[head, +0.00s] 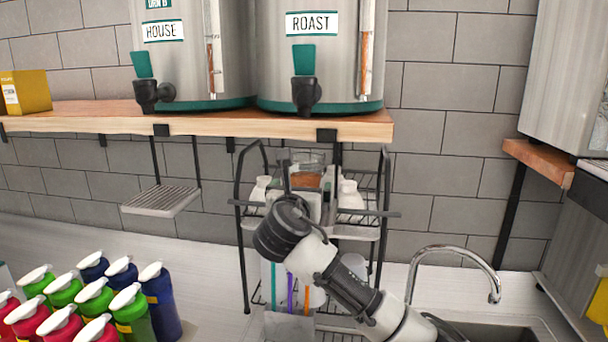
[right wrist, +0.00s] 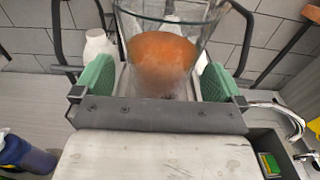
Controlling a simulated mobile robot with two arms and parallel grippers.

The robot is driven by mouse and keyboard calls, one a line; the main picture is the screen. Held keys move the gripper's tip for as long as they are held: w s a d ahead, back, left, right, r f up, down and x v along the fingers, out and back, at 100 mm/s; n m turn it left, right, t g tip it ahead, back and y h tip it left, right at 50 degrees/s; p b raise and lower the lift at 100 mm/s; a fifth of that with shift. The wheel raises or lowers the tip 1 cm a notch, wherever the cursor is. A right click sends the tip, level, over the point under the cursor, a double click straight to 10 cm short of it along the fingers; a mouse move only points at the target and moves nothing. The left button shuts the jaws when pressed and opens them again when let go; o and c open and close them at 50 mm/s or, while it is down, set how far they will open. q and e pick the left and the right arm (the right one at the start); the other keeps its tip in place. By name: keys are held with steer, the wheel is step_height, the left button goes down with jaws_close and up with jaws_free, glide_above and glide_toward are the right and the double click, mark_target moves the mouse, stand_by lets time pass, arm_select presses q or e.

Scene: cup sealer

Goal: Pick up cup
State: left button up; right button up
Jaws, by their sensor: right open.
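The cup (head: 309,160) is clear glass with an orange-brown part low in it. It stands upright at the top of the black wire rack, partly hidden by my right wrist in the head view. The right wrist view shows the cup (right wrist: 163,50) close up, with its rim cut by the top edge. My right gripper (right wrist: 157,80) is open, with one green finger pad on each side of the cup and a visible gap at both sides. In the head view its fingers are mostly hidden behind the wrist. My left gripper is not in view.
The wire rack (head: 242,215) also holds white items beside the cup. A wooden shelf (head: 220,122) with two dispensers (head: 312,60) hangs above. Several colored bottles (head: 160,295) stand at lower left. A sink faucet (head: 455,255) is at right.

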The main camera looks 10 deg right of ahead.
mark_target(304, 184)
steer(key=shift+p+x, duration=0.55)
steer(key=shift+x, duration=0.6)
steer(key=shift+w+d, duration=0.2)
steer(key=shift+w, duration=0.15)
steer(key=shift+c, duration=0.3)
steer(key=c, duration=1)
steer(key=shift+c, duration=0.5)
steer(key=shift+r, duration=0.1)
